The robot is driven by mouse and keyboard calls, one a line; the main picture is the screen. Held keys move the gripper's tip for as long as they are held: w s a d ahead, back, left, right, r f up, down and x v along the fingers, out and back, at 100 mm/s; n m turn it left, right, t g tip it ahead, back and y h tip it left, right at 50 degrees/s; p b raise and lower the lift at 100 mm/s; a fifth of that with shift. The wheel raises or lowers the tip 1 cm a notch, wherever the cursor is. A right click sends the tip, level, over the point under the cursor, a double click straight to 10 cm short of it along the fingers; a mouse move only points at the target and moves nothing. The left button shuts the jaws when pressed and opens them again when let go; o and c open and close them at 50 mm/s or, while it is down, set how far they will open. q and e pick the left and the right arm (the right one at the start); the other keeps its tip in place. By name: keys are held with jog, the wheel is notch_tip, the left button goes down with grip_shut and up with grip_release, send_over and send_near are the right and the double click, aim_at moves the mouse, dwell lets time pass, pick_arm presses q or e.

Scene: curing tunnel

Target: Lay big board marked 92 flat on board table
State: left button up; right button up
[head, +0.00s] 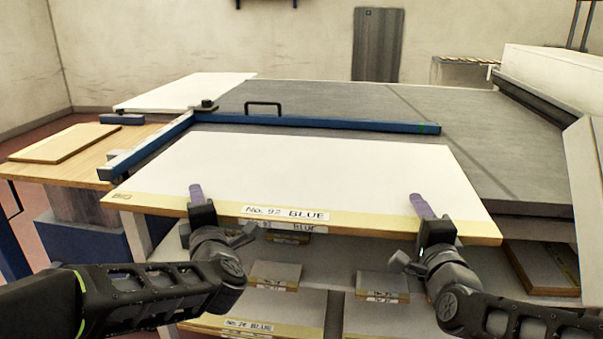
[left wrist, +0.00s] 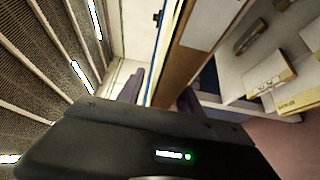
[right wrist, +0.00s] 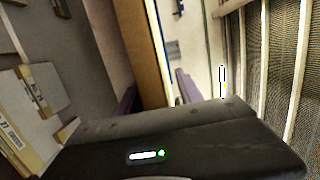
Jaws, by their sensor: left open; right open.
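The big board marked No. 92 BLUE (head: 310,175) has a white top and a yellow-tan front edge. In the head view it lies flat, as far as I can see, at the front of the grey board table (head: 360,100), inside a blue angled fence (head: 310,122). My left gripper (head: 196,193) is open at the left part of its front edge, one purple finger over the top. My right gripper (head: 420,205) is open likewise at the right part. The wrist views show the board's brown edge (left wrist: 190,45) (right wrist: 148,50) between the spread fingers.
Shelves below the table hold several smaller labelled boards (head: 275,273). A wooden side table (head: 95,165) with a tan board (head: 65,143) stands at left. A white panel (head: 185,91) lies at the back left. The grey surface behind the fence is mostly clear.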

pick_arm(q)
jog(key=shift+c, duration=0.3)
pick_arm(e)
jog(key=shift+c, duration=0.3)
pick_arm(q)
grip_shut()
pick_arm(e)
grip_shut()
dwell(0.5)
pick_arm(q)
jog(key=shift+r, duration=0.35)
pick_arm(e)
jog(key=shift+r, duration=0.4)
